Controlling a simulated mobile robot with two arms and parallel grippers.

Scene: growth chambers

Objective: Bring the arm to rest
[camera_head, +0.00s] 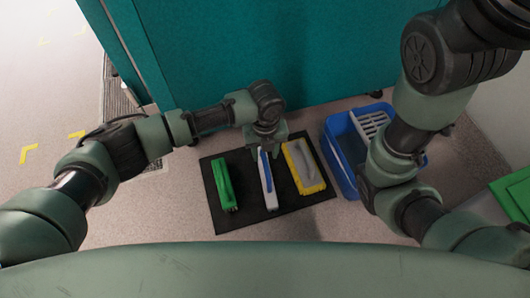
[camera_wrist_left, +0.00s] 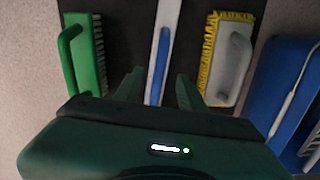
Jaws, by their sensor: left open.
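My left gripper (camera_head: 264,154) is over the far part of a black mat (camera_head: 245,218), by the far end of a white and blue tool (camera_head: 268,190). In the left wrist view the gripper (camera_wrist_left: 158,84) has its two fingers apart, with the white and blue tool (camera_wrist_left: 164,40) showing between and beyond them. I cannot tell how high the fingers are above it. My right arm is bent at the right of the head view; its gripper does not show.
A green brush (camera_head: 223,185) lies left on the mat, and a yellow-edged grey brush (camera_head: 303,166) lies right. A blue bucket (camera_head: 343,165) with a white grate stands right of the mat. A teal cabinet (camera_head: 220,55) stands behind. A green object (camera_head: 512,195) is at the right edge.

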